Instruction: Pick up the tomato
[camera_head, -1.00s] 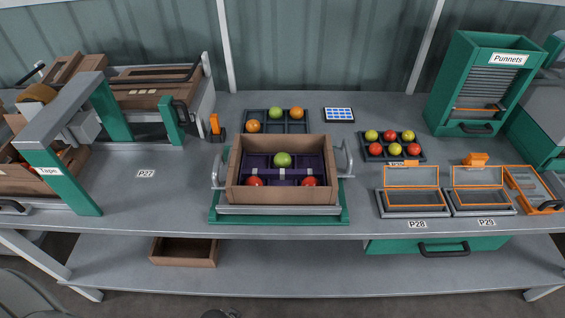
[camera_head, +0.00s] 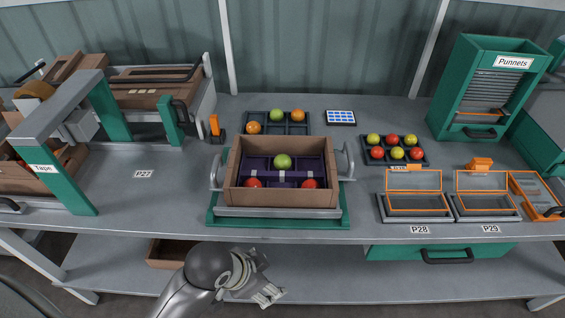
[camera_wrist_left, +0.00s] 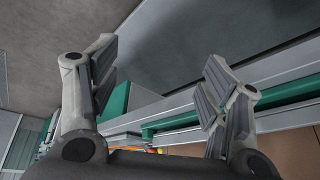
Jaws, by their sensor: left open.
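Tomatoes lie in three places in the head view. The cardboard box (camera_head: 281,198) holds a green tomato (camera_head: 283,161) and two red tomatoes, left (camera_head: 254,183) and right (camera_head: 309,183), in a purple insert. The back tray (camera_head: 290,128) holds a green tomato (camera_head: 277,115) and two orange ones (camera_head: 298,115). The right tray (camera_head: 372,143) holds several red and yellow-green tomatoes (camera_head: 416,154). My left gripper (camera_head: 268,294) is in front of the bench, below its front edge. In the left wrist view its fingers (camera_wrist_left: 160,65) are apart with nothing between them. My right gripper is not in view.
The bench's front edge (camera_head: 150,228) lies between my left gripper and the box. A tape frame (camera_head: 55,175) stands at left. Orange-framed lidded trays (camera_head: 412,207) and the green punnet dispenser (camera_head: 485,90) are at right. The bench left of the box is clear.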

